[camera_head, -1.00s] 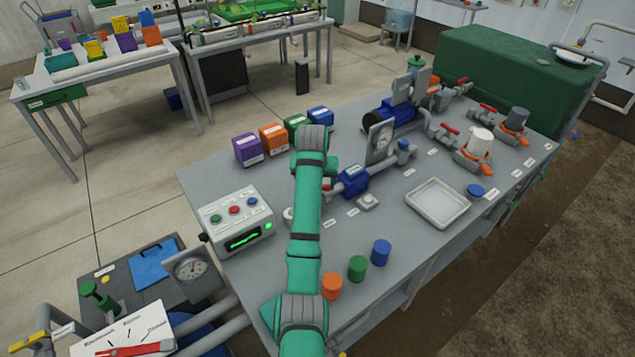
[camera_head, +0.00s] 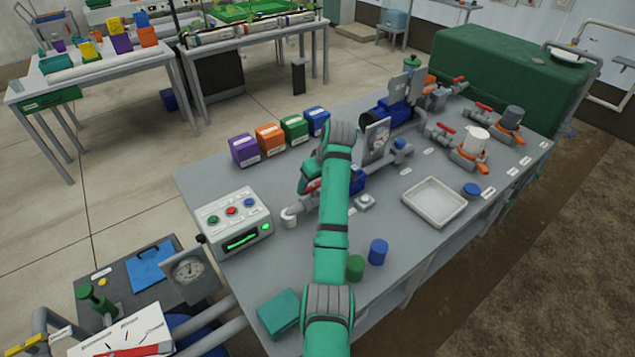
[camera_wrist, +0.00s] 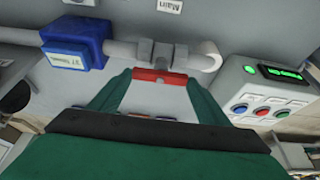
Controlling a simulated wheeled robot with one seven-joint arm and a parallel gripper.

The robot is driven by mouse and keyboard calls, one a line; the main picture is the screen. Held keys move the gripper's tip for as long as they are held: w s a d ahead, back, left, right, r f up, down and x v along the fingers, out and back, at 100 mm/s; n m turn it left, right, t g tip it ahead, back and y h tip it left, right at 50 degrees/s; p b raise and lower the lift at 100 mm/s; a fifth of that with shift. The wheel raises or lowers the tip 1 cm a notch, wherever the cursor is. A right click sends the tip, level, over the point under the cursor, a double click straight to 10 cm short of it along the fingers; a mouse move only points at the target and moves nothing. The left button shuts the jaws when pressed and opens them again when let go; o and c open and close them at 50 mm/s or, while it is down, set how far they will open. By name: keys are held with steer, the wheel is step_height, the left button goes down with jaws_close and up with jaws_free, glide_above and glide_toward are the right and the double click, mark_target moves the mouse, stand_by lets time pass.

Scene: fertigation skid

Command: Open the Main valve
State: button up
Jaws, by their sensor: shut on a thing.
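The Main valve's red handle (camera_wrist: 160,76) sits on a grey pipe (camera_wrist: 125,48), under the "Main" label (camera_wrist: 170,6) in the wrist view. The handle lies roughly along the pipe's line. My gripper (camera_wrist: 158,79) is shut on it, with one green finger at each end of the handle. In the head view my gripper (camera_head: 310,180) is at the pipe between the control box and the blue flow meter. A bit of the red handle (camera_head: 313,186) shows there; the rest is hidden by my arm.
The control box (camera_head: 233,222) with coloured buttons stands close by on the left; it also shows in the wrist view (camera_wrist: 268,95). The blue flow meter (camera_wrist: 75,43) is on the same pipe. Several coloured boxes (camera_head: 270,138) stand behind. A white tray (camera_head: 434,201) lies to the right.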

steer(key=shift+d, duration=0.15)
stand_by(0.3)
steer(key=o, duration=1.1)
steer(key=shift+c, duration=0.2)
steer(key=v, duration=1)
steer(key=shift+r, duration=0.4)
steer(key=shift+s+d, duration=0.1)
steer(key=shift+s, duration=0.05)
